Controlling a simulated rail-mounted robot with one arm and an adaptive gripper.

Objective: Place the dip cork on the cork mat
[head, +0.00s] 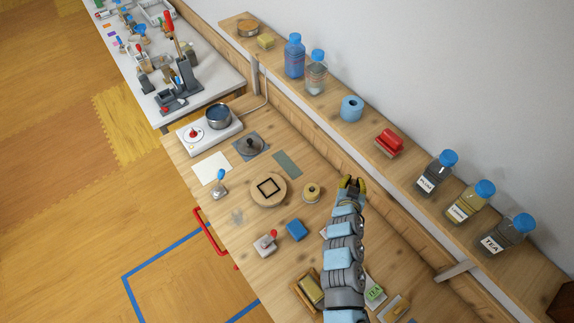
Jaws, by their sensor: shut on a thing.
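My gripper (352,184) is above the back part of the wooden table, near the shelf. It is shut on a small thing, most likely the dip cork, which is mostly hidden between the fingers. A round tan disc with a black square outline (252,190) lies on the table to the left of my gripper; I cannot tell for sure whether it is the cork mat. A small round tan pot with a dark knob (312,193) stands between that disc and my gripper.
A hotplate with a pot (217,117), a dark lid (250,147) and a blue-topped stamp-like tool (220,181) stand farther left. The wall shelf (330,117) holds bottles, a blue roll and labelled jars.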

